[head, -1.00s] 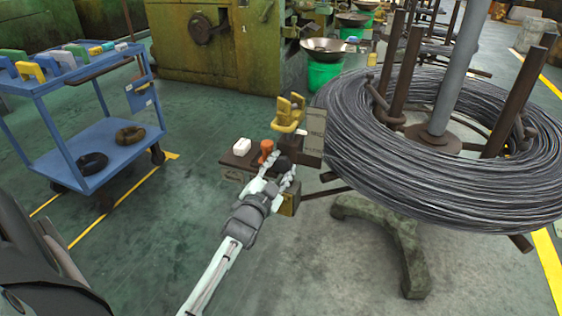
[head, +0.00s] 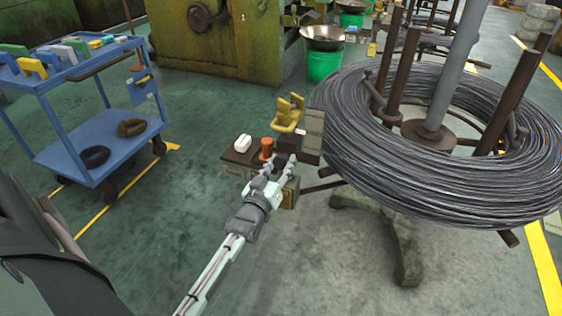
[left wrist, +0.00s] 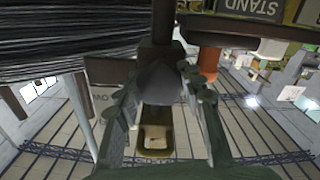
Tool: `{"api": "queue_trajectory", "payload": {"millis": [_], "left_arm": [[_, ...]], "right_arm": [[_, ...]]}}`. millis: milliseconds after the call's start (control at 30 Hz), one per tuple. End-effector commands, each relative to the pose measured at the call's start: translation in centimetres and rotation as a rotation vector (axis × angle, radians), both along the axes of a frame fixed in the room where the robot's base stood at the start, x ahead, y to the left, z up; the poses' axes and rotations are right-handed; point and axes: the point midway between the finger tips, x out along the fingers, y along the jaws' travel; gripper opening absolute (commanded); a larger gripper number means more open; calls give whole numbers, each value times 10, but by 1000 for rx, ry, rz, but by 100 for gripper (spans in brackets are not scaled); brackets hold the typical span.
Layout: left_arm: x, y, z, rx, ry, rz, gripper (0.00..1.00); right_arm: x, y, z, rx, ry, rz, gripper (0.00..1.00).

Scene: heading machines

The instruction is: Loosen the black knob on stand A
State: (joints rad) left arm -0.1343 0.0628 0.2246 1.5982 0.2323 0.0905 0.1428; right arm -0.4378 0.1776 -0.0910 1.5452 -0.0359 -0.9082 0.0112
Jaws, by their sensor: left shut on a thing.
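The black knob (head: 284,159) is on the side of the small stand box, below the grey sign plate. It is a dark rounded shape (left wrist: 160,84) in the left wrist view, between the two fingers. My left gripper (head: 279,167) comes up from below and is shut on the knob, one finger on each side. It fills the lower part of the left wrist view (left wrist: 160,95). The fingers partly hide the knob. A plate reading "STAND" (left wrist: 250,8) shows at the top of the left wrist view; its letter is cut off. My right gripper is not in view.
An orange cylinder (head: 266,148) and a white block (head: 242,143) sit on the small shelf (head: 237,157). A yellow part (head: 289,112) is just behind. A large wire coil (head: 345,140) crowds the right. A blue cart (head: 110,150) is left, with open floor between.

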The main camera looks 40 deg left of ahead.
Motion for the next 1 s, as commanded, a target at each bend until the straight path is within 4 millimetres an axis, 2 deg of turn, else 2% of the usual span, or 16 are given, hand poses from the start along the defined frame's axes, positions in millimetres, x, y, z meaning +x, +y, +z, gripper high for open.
{"api": "queue_trajectory", "payload": {"millis": [500,1000], "left_arm": [[0,-1,-1,-443,-104,-1,10],[0,-1,0,-641,-152,-1,10]], "right_arm": [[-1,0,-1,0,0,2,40],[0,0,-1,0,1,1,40]]}}
